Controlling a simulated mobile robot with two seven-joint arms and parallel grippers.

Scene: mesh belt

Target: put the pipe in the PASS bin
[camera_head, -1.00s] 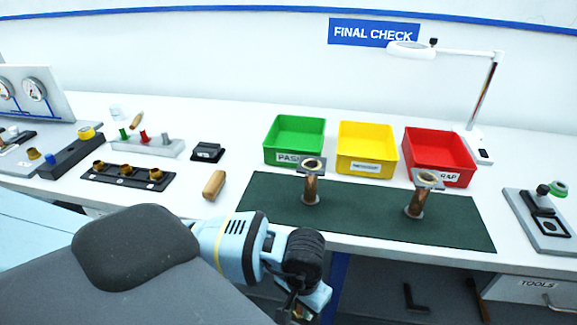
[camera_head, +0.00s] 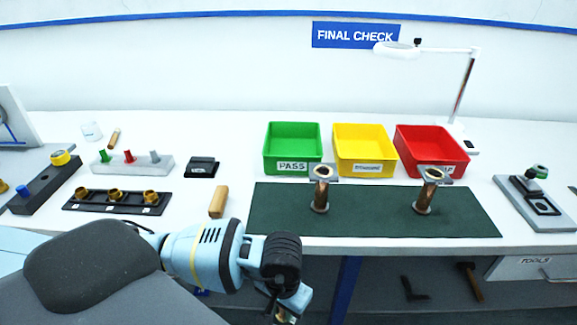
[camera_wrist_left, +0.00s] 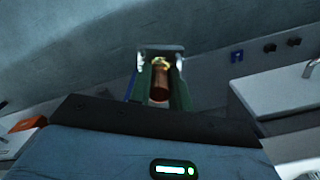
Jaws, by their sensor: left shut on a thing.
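The green PASS bin (camera_head: 292,166) stands at the back of the bench, left of the yellow bin, and looks empty. My left gripper (camera_head: 287,314) is low in front of the bench edge, partly cut off by the bottom of the head view. In the left wrist view my left gripper (camera_wrist_left: 159,85) is shut on a copper pipe (camera_wrist_left: 159,84) with a brass-coloured end, held between its two fingers. Two other copper pipes, a left one (camera_head: 320,192) and a right one (camera_head: 426,192), stand upright on the green mat (camera_head: 375,222). My right gripper is not in view.
The yellow bin (camera_head: 364,168) and the red bin (camera_head: 432,167) stand right of the PASS bin. A lamp (camera_head: 465,90) stands behind the red bin. A wooden block (camera_head: 218,202) lies left of the mat. A black fixture (camera_head: 115,200) is further left.

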